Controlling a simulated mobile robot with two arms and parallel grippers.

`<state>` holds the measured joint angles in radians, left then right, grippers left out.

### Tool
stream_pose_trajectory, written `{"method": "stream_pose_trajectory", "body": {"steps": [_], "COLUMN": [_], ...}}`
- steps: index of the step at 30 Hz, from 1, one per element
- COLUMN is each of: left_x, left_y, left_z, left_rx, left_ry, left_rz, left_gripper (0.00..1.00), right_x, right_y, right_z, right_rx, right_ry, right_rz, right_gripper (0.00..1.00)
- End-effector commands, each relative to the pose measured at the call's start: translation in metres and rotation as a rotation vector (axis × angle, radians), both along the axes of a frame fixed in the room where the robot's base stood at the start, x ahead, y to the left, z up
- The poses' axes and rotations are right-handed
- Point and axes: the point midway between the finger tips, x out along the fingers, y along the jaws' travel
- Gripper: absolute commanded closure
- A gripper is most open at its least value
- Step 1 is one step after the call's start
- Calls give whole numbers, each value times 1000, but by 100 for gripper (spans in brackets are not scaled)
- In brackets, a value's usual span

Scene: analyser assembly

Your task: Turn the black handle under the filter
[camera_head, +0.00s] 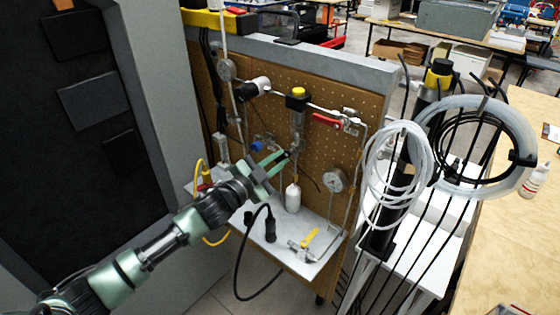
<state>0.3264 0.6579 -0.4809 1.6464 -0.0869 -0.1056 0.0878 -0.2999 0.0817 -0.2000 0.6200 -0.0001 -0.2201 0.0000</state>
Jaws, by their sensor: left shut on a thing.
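The filter (297,120), a grey vertical body under a black block with a yellow cap (298,92), is mounted on the brown pegboard panel. My left gripper (285,157) comes in from the lower left, with its green fingers just below the filter. The fingers are shut on a small dark piece at the filter's lower end, which looks like the black handle (288,153). The fingers partly hide the handle, and its turn angle cannot be told. My right gripper is not in view.
A white cylinder (293,197) hangs below the fingers. A red lever (326,120), a gauge (333,180) and metal tubing lie to the right. A metal shelf (285,240) with a yellow-handled valve (310,238) juts out below. Coiled hoses (397,165) hang farther right.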

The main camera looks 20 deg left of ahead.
Motion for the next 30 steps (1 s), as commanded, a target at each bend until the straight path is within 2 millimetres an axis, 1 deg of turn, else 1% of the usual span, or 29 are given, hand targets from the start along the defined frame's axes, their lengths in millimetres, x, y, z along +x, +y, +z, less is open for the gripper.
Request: {"method": "stream_pose_trajectory", "body": {"steps": [18, 24, 30], "left_x": [3, 3, 3], "left_y": [8, 9, 9], "left_z": [15, 18, 20], "left_rx": [538, 669, 759], "left_ry": [-195, -242, -274], "left_rz": [-1, -1, -2], "left_gripper": [100, 100, 100], "right_x": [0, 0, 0], "right_y": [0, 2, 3], "right_z": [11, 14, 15], "right_rx": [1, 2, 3], "right_ry": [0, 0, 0], "right_rz": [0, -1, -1], "right_gripper": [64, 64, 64]}}
